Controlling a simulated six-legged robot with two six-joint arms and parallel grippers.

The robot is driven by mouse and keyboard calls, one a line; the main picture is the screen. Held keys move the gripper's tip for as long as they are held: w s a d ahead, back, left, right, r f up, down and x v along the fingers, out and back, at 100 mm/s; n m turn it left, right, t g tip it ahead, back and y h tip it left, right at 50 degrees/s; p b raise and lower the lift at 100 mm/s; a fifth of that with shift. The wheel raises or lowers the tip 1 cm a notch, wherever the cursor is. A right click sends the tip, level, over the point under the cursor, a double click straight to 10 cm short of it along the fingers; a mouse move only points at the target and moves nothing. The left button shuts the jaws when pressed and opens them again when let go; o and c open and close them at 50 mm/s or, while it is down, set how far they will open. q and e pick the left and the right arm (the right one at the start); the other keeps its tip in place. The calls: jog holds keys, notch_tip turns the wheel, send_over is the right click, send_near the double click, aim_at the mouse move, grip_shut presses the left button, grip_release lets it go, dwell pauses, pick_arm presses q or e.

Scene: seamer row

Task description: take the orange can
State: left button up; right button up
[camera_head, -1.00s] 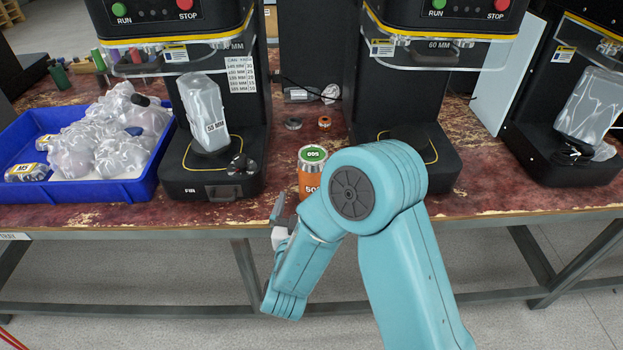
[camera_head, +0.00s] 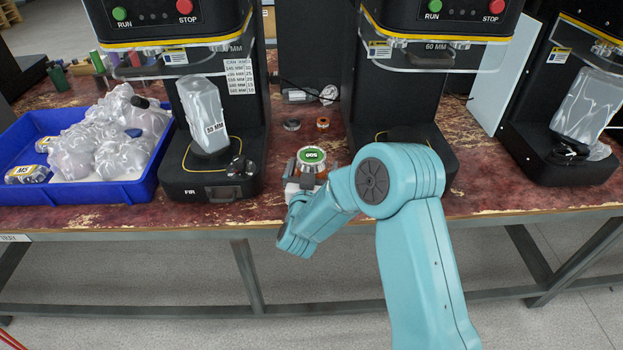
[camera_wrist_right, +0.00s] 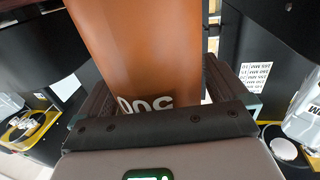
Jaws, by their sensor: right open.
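The orange can (camera_head: 311,157) stands upright near the front edge of the worn red bench, its green-marked lid showing in the head view. My right arm hides most of its body there. My right gripper (camera_head: 311,169) is at the can, with a finger on either side of it. In the right wrist view the orange can (camera_wrist_right: 145,50) with white lettering fills the space between the dark fingers of the open gripper (camera_wrist_right: 158,90). I cannot tell whether either finger touches it. My left gripper is not in view.
Black seamer machines stand left (camera_head: 212,175) and right (camera_head: 405,135) of the can, each with a clear guard. A blue tray (camera_head: 95,192) of wrapped items sits at the left. Small metal rings (camera_head: 291,125) lie behind the can.

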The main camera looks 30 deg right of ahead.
jog(key=c, duration=1.2)
jog(key=shift+c, duration=1.2)
jog(key=shift+r, duration=0.15)
